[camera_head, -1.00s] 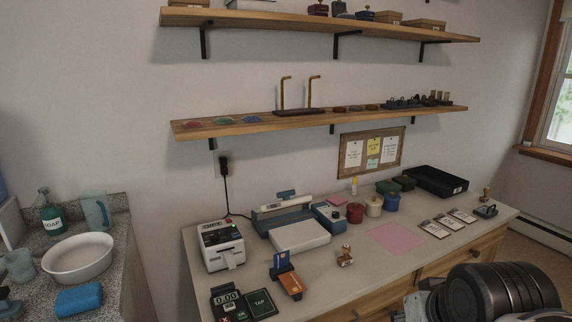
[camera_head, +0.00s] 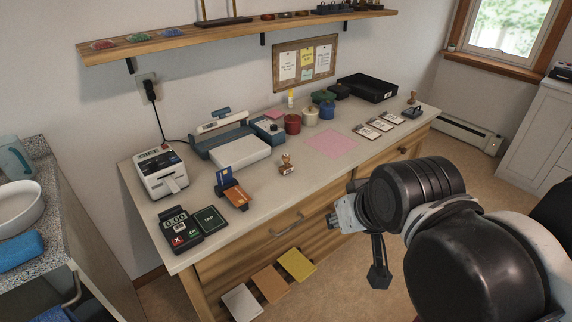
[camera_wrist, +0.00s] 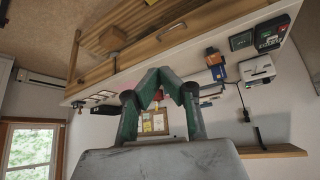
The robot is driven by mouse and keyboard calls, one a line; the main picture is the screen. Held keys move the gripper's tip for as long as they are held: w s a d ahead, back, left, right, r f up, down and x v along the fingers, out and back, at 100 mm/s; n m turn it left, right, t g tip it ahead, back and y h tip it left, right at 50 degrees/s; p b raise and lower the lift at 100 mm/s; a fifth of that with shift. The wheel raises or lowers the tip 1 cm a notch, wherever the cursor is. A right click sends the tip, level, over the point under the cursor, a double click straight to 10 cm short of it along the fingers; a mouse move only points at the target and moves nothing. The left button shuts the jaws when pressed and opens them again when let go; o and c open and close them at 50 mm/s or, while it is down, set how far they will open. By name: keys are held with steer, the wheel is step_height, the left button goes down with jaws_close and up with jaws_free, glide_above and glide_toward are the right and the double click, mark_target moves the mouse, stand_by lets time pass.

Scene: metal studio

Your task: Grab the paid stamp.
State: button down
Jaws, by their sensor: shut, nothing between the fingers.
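Two wooden-handled stamps stand on the desk (camera_head: 250,180) in the head view. One stamp (camera_head: 286,165) is near the front edge, between the card holder and the pink sheet. The other stamp (camera_head: 413,98) is at the far right end, near a dark stamp-like block (camera_head: 413,111). I cannot read which one is marked paid. My gripper (camera_wrist: 160,74) shows in the wrist view with its green fingers meeting at the tips, empty. It is in front of the desk and apart from both stamps. The wrist view is upside down, and the fingers cover its middle.
A card reader (camera_head: 181,231), label printer (camera_head: 162,172), grey scale (camera_head: 239,152) and card holder (camera_head: 231,189) fill the desk's left. Ink jars (camera_head: 310,115) and a black tray (camera_head: 367,88) stand at the back. The pink sheet (camera_head: 332,144) lies flat. A shelf (camera_head: 230,32) hangs above.

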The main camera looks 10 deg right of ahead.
steer(key=c, duration=2.4)
jaws_free()
steer(key=o, duration=1)
steer(key=shift+o, duration=0.2)
